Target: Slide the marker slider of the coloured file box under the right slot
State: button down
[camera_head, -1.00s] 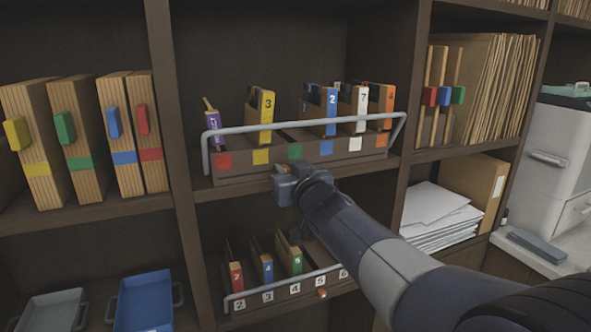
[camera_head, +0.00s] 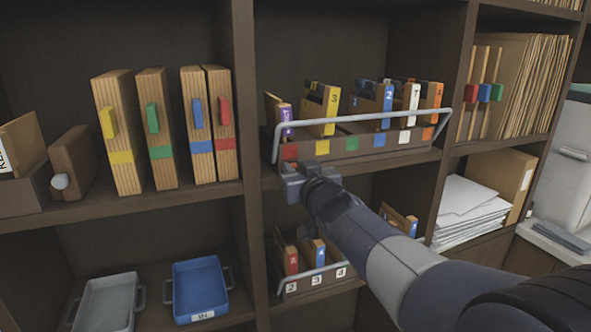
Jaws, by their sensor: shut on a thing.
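The coloured file box (camera_head: 350,146) stands on the upper middle shelf. My gripper (camera_head: 297,172) is at the box's lower front edge, below the red and yellow squares. It is shut on what seems to be the marker slider, which the jaws hide.
A pale rail (camera_head: 375,120) runs across the box front. Below, a second box with numbered labels (camera_head: 317,283) is partly hidden by my arm. A shelf upright (camera_head: 245,150) stands close to the left. Blue (camera_head: 200,290) and grey (camera_head: 108,305) trays sit lower left.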

jog(key=c, duration=1.3)
grip_release()
jog(key=v, duration=1)
jog(key=shift+s+d+p, duration=0.1)
jog(key=shift+s+p, duration=0.2)
jog(key=shift+s, duration=0.1)
jog(key=shift+w, duration=0.1)
jog(key=x, duration=1)
jog(key=shift+w+b, duration=0.35)
